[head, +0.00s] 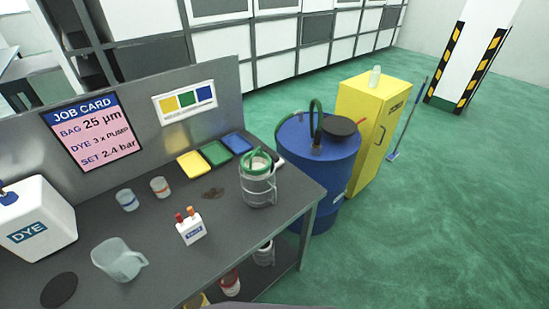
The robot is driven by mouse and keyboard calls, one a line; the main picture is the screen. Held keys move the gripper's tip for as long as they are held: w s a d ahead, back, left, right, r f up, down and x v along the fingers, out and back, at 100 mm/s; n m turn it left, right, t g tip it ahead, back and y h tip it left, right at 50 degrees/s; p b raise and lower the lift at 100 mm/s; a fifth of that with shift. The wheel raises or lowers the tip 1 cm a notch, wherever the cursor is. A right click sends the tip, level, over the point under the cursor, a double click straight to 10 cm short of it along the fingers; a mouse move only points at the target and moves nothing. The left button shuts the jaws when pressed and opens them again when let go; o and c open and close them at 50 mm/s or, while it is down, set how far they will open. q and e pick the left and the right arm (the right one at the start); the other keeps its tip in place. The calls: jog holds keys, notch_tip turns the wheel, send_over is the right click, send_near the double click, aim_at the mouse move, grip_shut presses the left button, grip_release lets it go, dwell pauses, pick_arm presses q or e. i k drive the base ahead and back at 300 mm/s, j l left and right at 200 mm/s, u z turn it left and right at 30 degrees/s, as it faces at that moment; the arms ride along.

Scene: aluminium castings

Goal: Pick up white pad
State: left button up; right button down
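No white pad shows clearly in the head view. A small pale item (279,160) lies at the back right of the grey bench (105,197), partly hidden behind a metal canister (258,190) with a green rim. I cannot tell whether it is the pad. A yellow (196,165), a green (216,153) and a blue (237,143) flat square lie in a row along the back of the bench, left of the pale item. Neither of my grippers is in view.
The bench also holds a white DYE container (38,222), a clear jug (119,262), two small cups, a white bottle holder (190,229) and a dark disc (59,290). A blue drum (320,185) and yellow cabinet (372,110) stand right. Green floor is open beyond.

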aim_at(279, 162)
jog(key=i+l, duration=0.15)
jog(key=l, duration=0.25)
jog(key=i+l+u, duration=0.15)
jog(key=l, duration=0.3)
jog(key=i+l, duration=0.2)
jog(key=l, duration=0.25)
jog(key=i+l+u, duration=0.1)
jog(key=l, duration=0.35)
jog(key=i+l, duration=0.15)
jog(key=l, duration=0.3)
jog(key=i+l+u, duration=0.15)
jog(key=l, duration=0.3)
